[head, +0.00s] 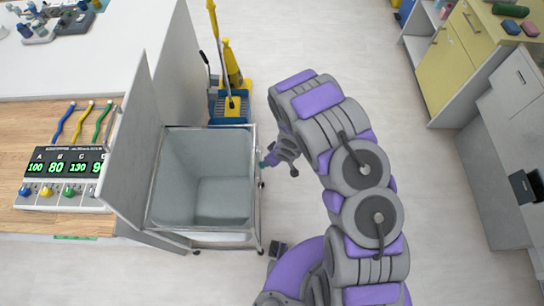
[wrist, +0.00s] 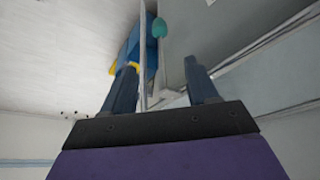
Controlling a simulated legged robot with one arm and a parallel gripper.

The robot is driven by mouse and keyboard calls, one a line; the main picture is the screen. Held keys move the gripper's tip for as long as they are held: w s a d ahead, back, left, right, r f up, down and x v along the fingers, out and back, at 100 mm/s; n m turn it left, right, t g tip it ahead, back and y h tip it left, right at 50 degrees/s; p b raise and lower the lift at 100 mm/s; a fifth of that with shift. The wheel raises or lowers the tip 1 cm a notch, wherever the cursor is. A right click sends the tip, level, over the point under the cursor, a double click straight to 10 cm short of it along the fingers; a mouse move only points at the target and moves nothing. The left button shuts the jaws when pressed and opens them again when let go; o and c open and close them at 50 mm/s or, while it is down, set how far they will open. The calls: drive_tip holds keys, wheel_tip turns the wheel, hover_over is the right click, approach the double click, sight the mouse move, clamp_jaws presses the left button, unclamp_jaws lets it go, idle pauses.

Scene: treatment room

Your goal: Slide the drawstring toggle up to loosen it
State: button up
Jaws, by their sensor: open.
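A small teal piece, which looks like the drawstring toggle (wrist: 160,27), shows beyond my fingertips in the wrist view, near the top and roughly between them. In the head view a tiny teal spot, likely the same toggle (head: 263,164), sits at the right side of the grey cart bin (head: 158,195). My gripper (head: 281,160) is beside that right side, close to the teal spot. In the wrist view my gripper (wrist: 160,66) has its two dark fingers spread with nothing held between them. The cord itself cannot be made out.
A white partition (head: 128,145) stands left of the bin. A yellow and blue mop bucket (head: 230,105) stands behind it. A counter with a control box (head: 62,178) is at the left. Cabinets (head: 445,70) line the right, with clear floor before them.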

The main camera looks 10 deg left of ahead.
drive_tip(key=t+y+b, duration=0.7)
drive_tip(key=y+b, duration=0.5)
drive_tip(key=b, duration=0.3)
approach(263, 165)
drive_tip(key=x, duration=0.3)
drive_tip(key=f+p+x, duration=0.1)
drive_tip(key=x, duration=0.2)
drive_tip(key=p+x, duration=0.1)
drive_tip(key=x, duration=0.2)
drive_tip(key=shift+w+f, duration=0.3)
drive_tip(key=shift+f, duration=0.05)
clamp_jaws()
